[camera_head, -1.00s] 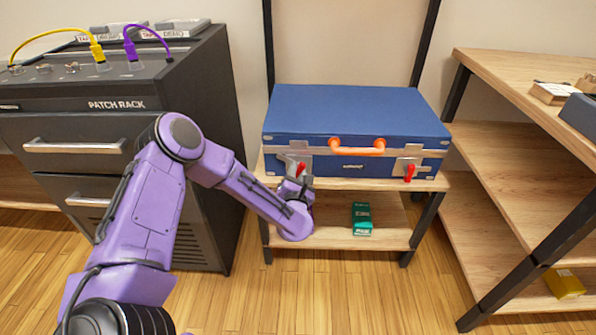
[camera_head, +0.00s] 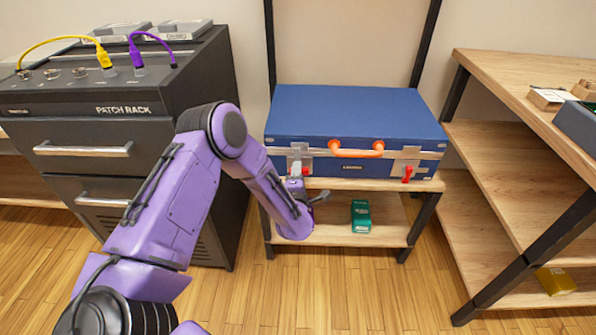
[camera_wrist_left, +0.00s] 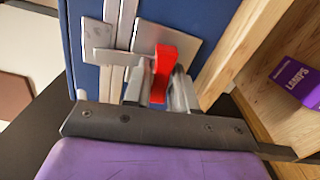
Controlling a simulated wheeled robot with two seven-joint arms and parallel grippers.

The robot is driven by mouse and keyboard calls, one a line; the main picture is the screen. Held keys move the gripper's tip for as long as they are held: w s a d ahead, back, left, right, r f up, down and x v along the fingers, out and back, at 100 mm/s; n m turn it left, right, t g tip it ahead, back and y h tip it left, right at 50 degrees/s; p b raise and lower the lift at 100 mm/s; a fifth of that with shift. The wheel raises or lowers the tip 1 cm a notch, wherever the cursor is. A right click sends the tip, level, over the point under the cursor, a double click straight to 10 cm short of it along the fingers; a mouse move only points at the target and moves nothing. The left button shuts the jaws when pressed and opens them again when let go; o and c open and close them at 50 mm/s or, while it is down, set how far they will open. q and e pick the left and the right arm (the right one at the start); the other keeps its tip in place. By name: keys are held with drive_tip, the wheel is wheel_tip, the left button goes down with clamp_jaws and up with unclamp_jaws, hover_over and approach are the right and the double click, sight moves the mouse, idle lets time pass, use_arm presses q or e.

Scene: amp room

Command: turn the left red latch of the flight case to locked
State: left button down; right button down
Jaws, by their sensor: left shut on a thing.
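The blue flight case (camera_head: 350,115) lies shut on the top board of a wooden stand, with an orange handle (camera_head: 356,151) on its front. Its left red latch (camera_head: 305,172) is mostly hidden by my left gripper (camera_head: 300,178) in the head view. In the left wrist view the left red latch (camera_wrist_left: 162,72) stands between the two fingers of my left gripper (camera_wrist_left: 160,88), which is shut on it, in front of the metal plate. The right red latch (camera_head: 407,173) hangs down from its plate. My right gripper is not in view.
A dark patch rack (camera_head: 85,130) with drawer handles stands close on the left, beside my left arm. A green box (camera_head: 361,216) lies on the lower shelf of the stand. A wooden shelf unit (camera_head: 490,150) stands on the right. A purple box (camera_wrist_left: 298,73) shows in the left wrist view.

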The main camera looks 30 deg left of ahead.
use_arm(q)
drive_tip(key=shift+m, duration=0.6)
drive_tip(key=shift+s+a, duration=0.1)
drive_tip(key=c, duration=1)
unclamp_jaws()
drive_tip(key=p+v, duration=0.1)
drive_tip(key=v, duration=0.9)
drive_tip(key=shift+s+p, duration=0.2)
drive_tip(key=shift+p, duration=0.15)
